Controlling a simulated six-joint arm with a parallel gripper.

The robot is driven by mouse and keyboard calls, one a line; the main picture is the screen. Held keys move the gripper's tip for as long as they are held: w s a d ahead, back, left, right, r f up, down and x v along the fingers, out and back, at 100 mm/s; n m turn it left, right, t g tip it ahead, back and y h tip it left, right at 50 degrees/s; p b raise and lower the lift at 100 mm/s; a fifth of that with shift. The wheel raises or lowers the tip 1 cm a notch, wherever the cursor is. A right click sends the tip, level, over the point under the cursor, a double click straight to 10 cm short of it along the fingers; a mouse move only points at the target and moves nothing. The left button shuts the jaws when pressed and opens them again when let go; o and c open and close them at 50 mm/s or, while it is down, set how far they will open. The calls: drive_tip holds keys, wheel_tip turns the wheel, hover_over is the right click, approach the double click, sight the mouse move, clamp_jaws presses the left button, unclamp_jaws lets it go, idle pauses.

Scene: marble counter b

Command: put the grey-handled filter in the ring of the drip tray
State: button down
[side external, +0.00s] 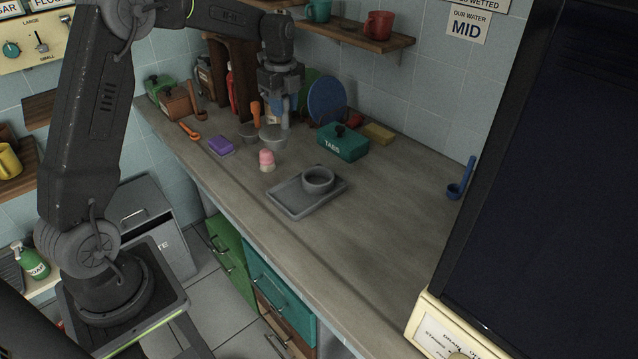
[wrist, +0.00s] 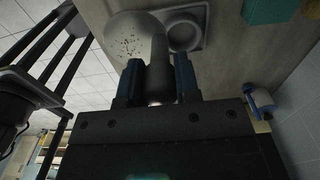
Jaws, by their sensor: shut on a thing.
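My gripper (side external: 281,115) points down above the far part of the counter, shut on the grey-handled filter (side external: 272,137). In the wrist view, the blue-padded fingers of my gripper (wrist: 160,85) are on both sides of the filter's grey handle (wrist: 159,50). Its round bowl (wrist: 125,38), pale with dark specks, sticks out to the upper left. I cannot tell how far it is above the counter. The grey drip tray (side external: 290,201) lies on the counter nearer the camera, with its raised ring (side external: 318,181) empty; the tray also shows in the wrist view (wrist: 205,15).
An orange-handled filter (side external: 255,110) stands just left of the held filter. A pink-topped item (side external: 266,160), a purple sponge (side external: 221,146) and a green TABS box (side external: 342,142) stand around. A blue scoop (side external: 460,180) is at the right wall. The counter right of the tray is clear.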

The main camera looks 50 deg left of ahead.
drive_tip(key=shift+s+a, duration=0.2)
drive_tip(key=shift+a, duration=0.25)
drive_tip(key=w+d+f, duration=0.6)
drive_tip(key=d+f, duration=0.3)
drive_tip(key=f, duration=0.2)
drive_tip(key=shift+w, duration=0.4)
drive_tip(key=c, duration=0.8)
unclamp_jaws()
drive_tip(key=shift+f, duration=0.1)
drive_tip(key=shift+c, duration=0.2)
